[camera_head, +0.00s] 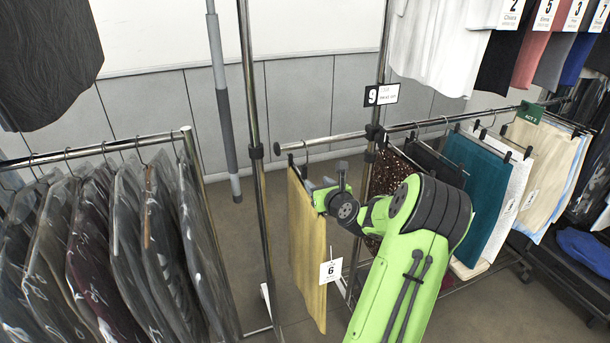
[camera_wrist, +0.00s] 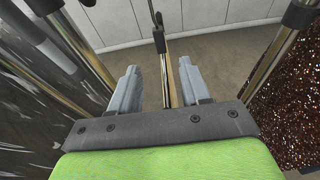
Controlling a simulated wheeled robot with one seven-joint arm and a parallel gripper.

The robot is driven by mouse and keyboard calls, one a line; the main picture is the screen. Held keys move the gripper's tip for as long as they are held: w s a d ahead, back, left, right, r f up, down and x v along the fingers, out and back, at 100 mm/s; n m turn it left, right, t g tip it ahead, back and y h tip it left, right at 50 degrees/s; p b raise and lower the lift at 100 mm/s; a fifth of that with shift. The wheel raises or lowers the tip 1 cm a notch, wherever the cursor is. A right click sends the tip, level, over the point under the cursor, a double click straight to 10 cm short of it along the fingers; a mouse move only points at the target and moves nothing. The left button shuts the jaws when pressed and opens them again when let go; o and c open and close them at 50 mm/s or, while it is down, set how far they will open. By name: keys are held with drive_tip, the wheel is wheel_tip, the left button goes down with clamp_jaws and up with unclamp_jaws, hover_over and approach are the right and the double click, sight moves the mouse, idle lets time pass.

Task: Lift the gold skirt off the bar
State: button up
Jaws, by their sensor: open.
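The gold skirt (camera_head: 308,245) hangs from a clip hanger near the left end of the metal bar (camera_head: 330,140) in the head view. A white tag marked 6 (camera_head: 330,271) hangs at its right edge. My gripper (camera_head: 320,184) is at the skirt's upper part, just below the bar, partly hidden by my wrist. In the wrist view my gripper (camera_wrist: 157,67) is open, one finger on each side of a narrow upright strip with a dark top. The strip looks like the skirt (camera_wrist: 168,85) and hanger edge-on. I see no finger contact.
A brown sequined garment (camera_head: 388,175) hangs close to the right of my wrist; it also shows in the wrist view (camera_wrist: 292,95). A teal skirt (camera_head: 470,185) hangs farther right. Bagged garments (camera_head: 120,245) fill the left rack. A rack upright (camera_head: 252,100) stands left of the skirt.

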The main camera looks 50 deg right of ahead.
sight(305, 172)
drive_tip(key=p+x, duration=0.2)
drive_tip(key=x, duration=1)
drive_tip(key=shift+c, duration=0.3)
clamp_jaws()
drive_tip(key=shift+r, duration=0.15)
drive_tip(key=shift+r+p, duration=1.6)
drive_tip(key=shift+p, duration=0.15)
